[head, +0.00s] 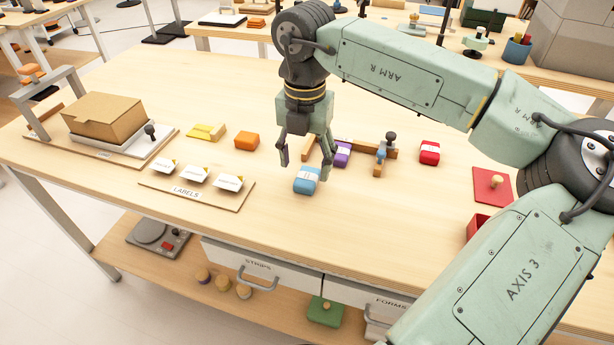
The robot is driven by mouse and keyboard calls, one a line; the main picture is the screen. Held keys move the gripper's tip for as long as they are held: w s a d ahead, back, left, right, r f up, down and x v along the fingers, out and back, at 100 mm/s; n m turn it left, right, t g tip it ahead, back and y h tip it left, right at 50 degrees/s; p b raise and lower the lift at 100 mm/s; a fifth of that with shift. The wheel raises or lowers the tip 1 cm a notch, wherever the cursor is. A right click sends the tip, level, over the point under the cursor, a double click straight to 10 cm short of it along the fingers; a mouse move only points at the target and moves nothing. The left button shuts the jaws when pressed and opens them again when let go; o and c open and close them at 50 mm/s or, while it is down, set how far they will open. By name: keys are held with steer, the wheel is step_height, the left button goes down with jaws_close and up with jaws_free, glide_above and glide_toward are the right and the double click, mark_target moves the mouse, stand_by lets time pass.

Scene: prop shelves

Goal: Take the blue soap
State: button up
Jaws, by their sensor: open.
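The blue soap (306,181) lies on the wooden tabletop near the middle of the head view, with a pale paper band around it. My gripper (304,160) hangs pointing down just above and behind it, with its fingers spread and nothing between them. The right finger comes down close to the soap's upper right edge; I cannot tell whether it touches. The purple soap (343,153) stands just right of the gripper, partly hidden by it.
An orange block (246,140) and yellow pieces (205,132) lie to the left. A labels board (196,192) is at front left. The table in front of the blue soap is clear.

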mark_target(306, 177)
steer(key=shift+w+d+f+p, duration=0.15)
steer(key=shift+f+p, duration=0.15)
steer(key=shift+f, duration=0.8)
steer(key=shift+w+a+f+p, duration=0.1)
steer(key=shift+f+p, duration=0.15)
steer(key=shift+f, duration=0.85)
steer(key=shift+c, duration=0.2)
steer(key=c, duration=1.2)
